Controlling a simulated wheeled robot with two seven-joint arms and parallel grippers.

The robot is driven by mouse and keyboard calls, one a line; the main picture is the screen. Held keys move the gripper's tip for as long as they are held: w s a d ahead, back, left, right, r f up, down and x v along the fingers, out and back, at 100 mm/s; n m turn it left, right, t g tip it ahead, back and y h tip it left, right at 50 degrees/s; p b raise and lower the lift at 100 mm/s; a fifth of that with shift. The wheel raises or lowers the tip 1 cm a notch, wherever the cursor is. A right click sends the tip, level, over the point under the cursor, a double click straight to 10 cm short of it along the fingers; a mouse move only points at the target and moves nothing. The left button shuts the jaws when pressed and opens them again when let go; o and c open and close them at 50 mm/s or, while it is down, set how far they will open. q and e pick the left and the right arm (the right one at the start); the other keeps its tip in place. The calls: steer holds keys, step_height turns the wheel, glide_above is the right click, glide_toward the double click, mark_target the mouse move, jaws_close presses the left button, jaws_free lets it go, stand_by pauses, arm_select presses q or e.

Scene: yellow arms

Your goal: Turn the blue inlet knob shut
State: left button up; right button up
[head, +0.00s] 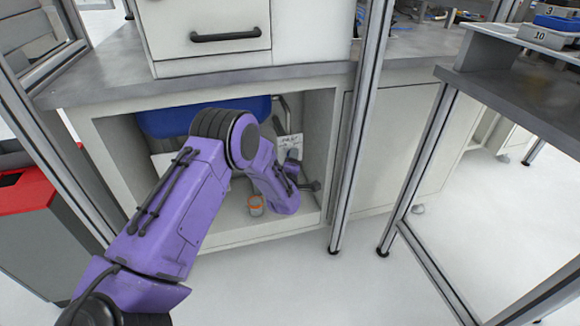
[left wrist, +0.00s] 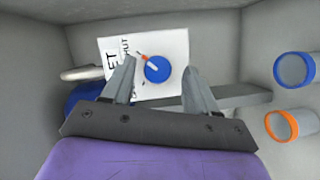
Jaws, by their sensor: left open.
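The blue inlet knob (left wrist: 157,69) shows in the left wrist view, round, with a white pointer bar tipped orange that slants to the upper left. It sits in front of a white printed card (left wrist: 177,48), with "ET" and "HUT" partly readable. My left gripper (left wrist: 160,64) is open, one finger on each side of the knob in the picture. I cannot tell whether the fingers touch it. In the head view my purple left arm reaches into the open cabinet. The card (head: 290,143) shows there beside the arm, but the knob cannot be made out. My right gripper is not in view.
The cabinet (head: 225,237) has tight walls around my arm. A blue container (head: 168,118) is at its upper back. A metal pipe (left wrist: 82,73) lies left of the card. An orange-ringed cylinder (left wrist: 283,126) and a blue-ringed cylinder (left wrist: 295,69) stand to the right. A frame post (head: 352,150) stands outside.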

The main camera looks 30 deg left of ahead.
arm_select(q)
steer(key=p+v, duration=0.1)
steer(key=v, duration=0.7)
steer(key=shift+s, duration=0.4)
steer(key=shift+d+r, duration=0.1)
steer(key=shift+d, duration=0.05)
